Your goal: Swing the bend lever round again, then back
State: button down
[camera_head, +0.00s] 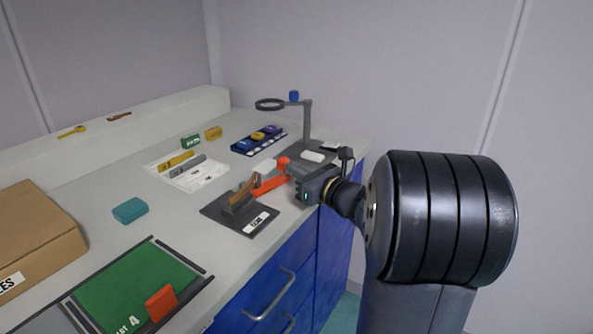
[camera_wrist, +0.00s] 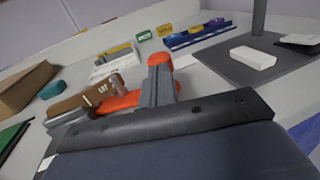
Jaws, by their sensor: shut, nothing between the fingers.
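The bend lever (camera_head: 268,185) is an orange-red bar with an upright knob (camera_head: 283,162). It sticks out to the right of the bend fixture, whose dark base plate (camera_head: 226,216) lies near the counter's front edge. A brown strip (camera_head: 245,188) stands in the fixture. My gripper (camera_head: 293,170) is at the lever's outer end. In the wrist view its grey fingers (camera_wrist: 157,86) are together and empty, directly in front of the orange knob (camera_wrist: 159,60). The lever bar (camera_wrist: 118,102) runs off to their left. I cannot tell whether the fingers touch it.
Behind stand a white tray (camera_head: 205,181), a blue rack (camera_head: 250,148) with coloured pieces, and a magnifier stand (camera_head: 307,125). A white block (camera_head: 313,157) lies by the stand. A teal block (camera_head: 130,210), cardboard box (camera_head: 35,240) and green mat (camera_head: 125,285) are left. Bare counter lies between.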

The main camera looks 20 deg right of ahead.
aim_at(285, 157)
jog(key=shift+w, duration=0.1)
jog(key=shift+w+r+n+g+y+p, duration=0.1)
jog(key=shift+w+n+g+y+p, duration=0.5)
jog(key=shift+w+n+y+p, duration=0.45)
jog(key=w+n+g+y+p, duration=0.1)
jog(key=y, duration=0.1)
jog(key=w+a+n+g+y+p, duration=0.1)
jog(key=y+p, duration=0.1)
jog(key=shift+w+n+p, duration=0.25)
jog(key=shift+w+p, duration=0.05)
jog(key=shift+w, duration=0.1)
jog(key=w+a+n+g+y+p, duration=0.1)
jog(key=g+p, duration=0.1)
jog(key=w+n+g+y+p, duration=0.1)
jog(key=w+n+g+y, duration=0.1)
jog(key=shift+a+p, duration=0.35)
jog(key=shift+a, duration=0.05)
jog(key=shift+w+a+p, duration=0.4)
jog(key=shift+w+p, duration=0.05)
jog(key=shift+a, duration=0.1)
